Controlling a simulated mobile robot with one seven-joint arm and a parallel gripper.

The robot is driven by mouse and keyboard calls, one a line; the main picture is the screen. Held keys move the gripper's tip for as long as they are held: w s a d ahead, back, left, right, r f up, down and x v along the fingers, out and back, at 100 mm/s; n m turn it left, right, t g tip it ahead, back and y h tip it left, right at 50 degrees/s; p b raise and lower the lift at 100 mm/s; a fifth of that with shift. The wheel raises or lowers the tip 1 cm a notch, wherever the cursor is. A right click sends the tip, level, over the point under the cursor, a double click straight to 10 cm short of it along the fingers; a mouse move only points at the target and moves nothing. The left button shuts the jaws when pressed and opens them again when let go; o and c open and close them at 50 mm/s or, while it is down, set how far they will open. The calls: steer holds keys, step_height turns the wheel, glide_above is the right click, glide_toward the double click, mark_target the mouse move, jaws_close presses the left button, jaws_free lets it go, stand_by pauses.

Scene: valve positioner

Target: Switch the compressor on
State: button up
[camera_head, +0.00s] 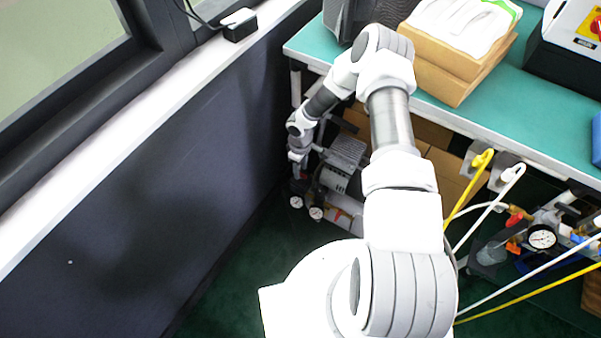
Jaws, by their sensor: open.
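The compressor (334,179) stands on the floor under the left end of the workbench, close to the dark wall. It has a grey ribbed top, a light panel, a silver tank and two round gauges (316,213) at its front left. My arm reaches over the bench edge and down to it. My gripper (298,178) is open and small in the head view, at the compressor's left side above the gauges. I cannot tell whether it touches anything. The compressor's switch cannot be made out, and my arm hides part of the machine.
The green-topped workbench (455,118) overhangs the compressor and carries cardboard boxes (440,82). The dark wall (190,160) with its white sill is close on the left. Yellow and white hoses (483,203) hang at the right, beside a gauge assembly (541,238). Green floor (240,268) is open in front.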

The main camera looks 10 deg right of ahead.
steer(key=shift+f, duration=0.75)
jaws_close()
